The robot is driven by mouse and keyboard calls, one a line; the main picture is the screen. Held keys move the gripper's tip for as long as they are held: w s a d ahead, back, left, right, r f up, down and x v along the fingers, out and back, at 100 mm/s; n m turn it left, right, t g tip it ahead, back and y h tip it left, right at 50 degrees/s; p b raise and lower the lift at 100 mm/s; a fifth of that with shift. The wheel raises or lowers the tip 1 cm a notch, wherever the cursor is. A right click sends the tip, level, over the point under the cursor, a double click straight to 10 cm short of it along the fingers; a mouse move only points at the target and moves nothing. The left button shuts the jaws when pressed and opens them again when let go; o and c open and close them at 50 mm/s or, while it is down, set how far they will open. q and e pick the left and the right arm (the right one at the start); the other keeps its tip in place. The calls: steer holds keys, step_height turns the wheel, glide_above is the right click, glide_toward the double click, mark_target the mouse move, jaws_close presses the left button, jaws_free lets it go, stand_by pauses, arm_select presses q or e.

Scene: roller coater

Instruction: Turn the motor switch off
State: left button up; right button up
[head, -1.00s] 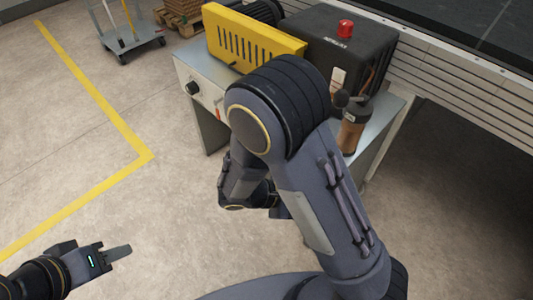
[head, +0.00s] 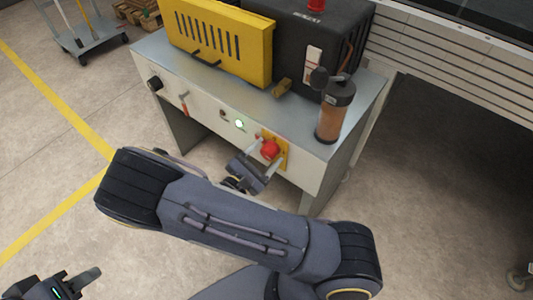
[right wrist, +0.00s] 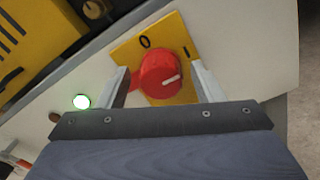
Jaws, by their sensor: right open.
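The motor switch is a red rotary knob (head: 270,149) on a yellow plate (head: 283,155) on the bench's front panel. In the right wrist view the red knob (right wrist: 160,74) sits between marks 0 and I, and its white line points toward the I side. My right gripper (head: 265,150) is open, with one finger on each side of the knob; it also shows in the right wrist view (right wrist: 162,84). I cannot tell whether the fingers touch the knob. My left gripper (head: 85,280) is at the lower left, far from the bench, and its jaw state is unclear.
A lit green lamp (head: 239,124) is left of the switch. A black knob (head: 155,84) and a red-handled lever (head: 184,103) are further left. A yellow guard (head: 220,40), a black box (head: 325,40) and a brown bottle (head: 333,115) stand on the bench top.

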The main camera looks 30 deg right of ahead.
steer(key=shift+w+d, duration=0.15)
steer(key=shift+d, duration=0.2)
steer(key=c, duration=1)
